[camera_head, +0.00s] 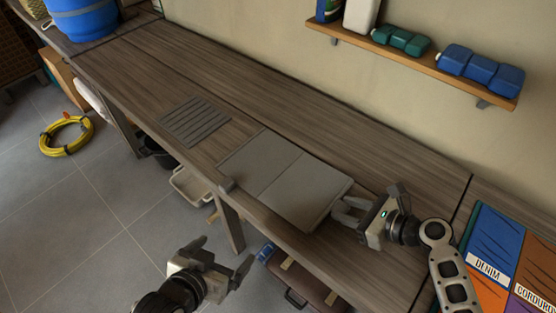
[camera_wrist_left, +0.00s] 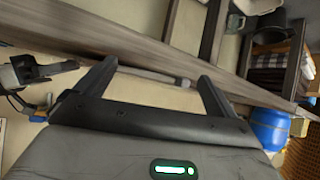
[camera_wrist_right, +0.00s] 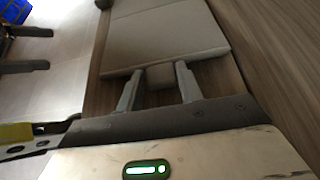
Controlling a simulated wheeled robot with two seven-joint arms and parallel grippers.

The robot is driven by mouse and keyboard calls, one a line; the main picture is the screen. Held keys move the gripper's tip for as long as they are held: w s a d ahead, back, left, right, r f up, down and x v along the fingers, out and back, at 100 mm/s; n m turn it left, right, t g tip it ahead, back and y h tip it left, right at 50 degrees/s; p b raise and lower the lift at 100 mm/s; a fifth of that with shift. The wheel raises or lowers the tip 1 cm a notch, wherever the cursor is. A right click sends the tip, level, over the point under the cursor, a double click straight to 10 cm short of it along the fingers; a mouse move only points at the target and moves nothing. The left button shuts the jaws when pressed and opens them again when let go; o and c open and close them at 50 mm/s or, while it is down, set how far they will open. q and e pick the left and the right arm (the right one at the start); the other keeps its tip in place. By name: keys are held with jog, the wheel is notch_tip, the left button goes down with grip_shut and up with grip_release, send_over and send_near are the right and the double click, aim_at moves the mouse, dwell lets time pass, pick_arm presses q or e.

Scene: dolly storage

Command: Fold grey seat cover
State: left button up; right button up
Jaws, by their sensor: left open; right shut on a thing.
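The grey seat cover (camera_head: 305,190) lies flat and spread on the wooden workbench, with a crease line between its two panels. My left gripper (camera_head: 220,256) is open and empty in front of the bench, apart from the cover.
A grey slatted panel (camera_head: 195,122) lies on the bench left of the cover. A shelf (camera_head: 420,62) with bottles and dumbbell-like blue and green objects hangs above. The bench behind the cover is clear.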

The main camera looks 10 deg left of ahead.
jog(key=r+p, duration=0.2)
jog(key=p, duration=0.1)
jog(key=r+p, duration=0.1)
jog(key=shift+w+a+g+h, duration=0.2)
jog(key=shift+a+g+h, duration=0.1)
jog(key=shift+h, duration=0.1)
jog(key=shift+w+a+r+g+h, duration=0.15)
jog(key=shift+r+g+h, duration=0.2)
jog(key=shift+h, duration=0.15)
jog(key=shift+o, duration=0.5)
jog(key=shift+w+a+r+g+h, duration=0.3)
jog(key=shift+a+r+h, duration=0.15)
jog(key=shift+r, duration=0.35)
jog(key=shift+w+a+r+g+h, duration=0.2)
jog(key=shift+a+r+g+h, duration=0.15)
jog(key=shift+r, duration=0.4)
jog(key=shift+w+a+r+g+h, duration=0.3)
jog(key=shift+r+h, duration=0.2)
jog(key=shift+r, duration=0.3)
